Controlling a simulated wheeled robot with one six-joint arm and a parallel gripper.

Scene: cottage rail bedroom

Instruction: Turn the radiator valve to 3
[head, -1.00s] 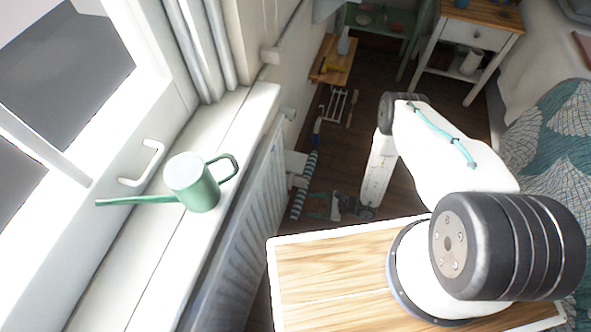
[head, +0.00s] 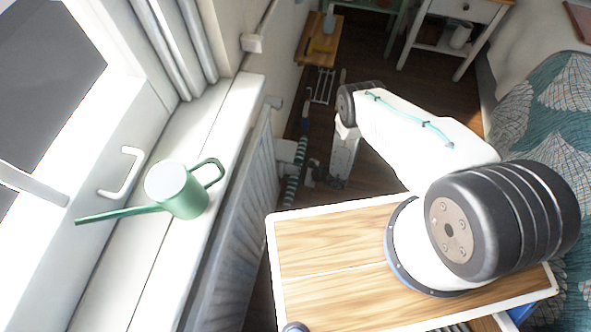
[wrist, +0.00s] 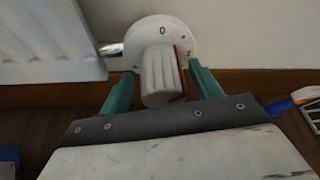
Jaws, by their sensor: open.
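The radiator valve has a ribbed white knob (wrist: 160,76) in front of a round white dial (wrist: 160,32). A 0 shows at the top of the dial, with a star and another mark at its right. A red mark runs along the knob's right side. My gripper (wrist: 161,88) is open, with one teal finger on each side of the knob. A small gap shows at the right finger; contact at the left is hard to tell. The radiator (head: 235,225) stands under the sill in the head view, its edge also at the left of the wrist view (wrist: 50,45).
A green watering can (head: 185,192) stands on the window sill. A wooden shelf (head: 322,45) and a white bedside table (head: 440,35) are farther back. Tools lie on the dark floor near the wall. The bed (head: 550,110) is at the right.

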